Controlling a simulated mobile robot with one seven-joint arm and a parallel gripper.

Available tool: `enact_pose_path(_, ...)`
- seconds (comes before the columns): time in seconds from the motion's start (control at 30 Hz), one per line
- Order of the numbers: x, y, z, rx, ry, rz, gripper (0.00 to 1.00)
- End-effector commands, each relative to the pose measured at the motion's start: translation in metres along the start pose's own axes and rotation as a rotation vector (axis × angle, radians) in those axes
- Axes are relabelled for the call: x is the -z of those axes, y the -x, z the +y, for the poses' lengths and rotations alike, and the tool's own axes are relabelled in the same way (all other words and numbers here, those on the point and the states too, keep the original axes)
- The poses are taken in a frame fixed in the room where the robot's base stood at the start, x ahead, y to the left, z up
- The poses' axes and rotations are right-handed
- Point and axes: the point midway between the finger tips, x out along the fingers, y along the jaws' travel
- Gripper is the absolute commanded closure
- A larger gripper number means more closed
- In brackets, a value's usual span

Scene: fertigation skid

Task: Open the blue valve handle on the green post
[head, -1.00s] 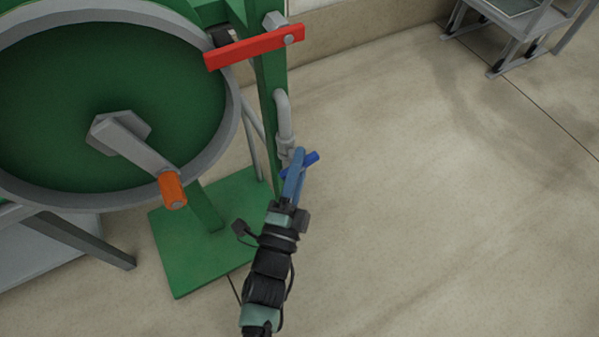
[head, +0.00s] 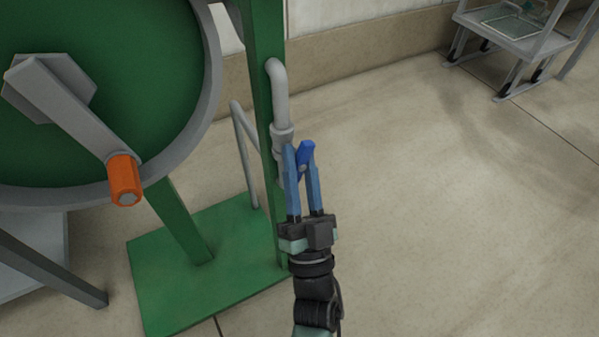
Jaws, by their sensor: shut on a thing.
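The blue valve handle (head: 305,152) is on a grey pipe (head: 279,95) beside the green post (head: 262,75). In the head view it sits between the tips of my gripper's two blue fingers and points up and slightly right. My gripper (head: 302,160) comes up from below and is shut on the handle, with a gap showing between the fingers lower down. The fingers hide part of the handle and the valve body behind it.
A large green disc with a grey rim (head: 213,75) and a crank with an orange grip (head: 125,180) stand at the left. A green base plate (head: 165,275) lies below the post. A grey stand (head: 520,40) is at the back right. The floor (head: 450,200) to the right is clear.

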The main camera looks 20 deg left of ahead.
Motion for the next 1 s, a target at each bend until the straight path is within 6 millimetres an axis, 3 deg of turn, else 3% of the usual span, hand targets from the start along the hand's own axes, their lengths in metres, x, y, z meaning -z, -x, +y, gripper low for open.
enact_pose_path(0.5,-0.0009,0.0012,0.0006,0.229,0.229,-0.001,1.00)
enact_pose_path(1.0,-0.0001,0.0006,-0.0003,0.267,0.266,-0.001,1.00)
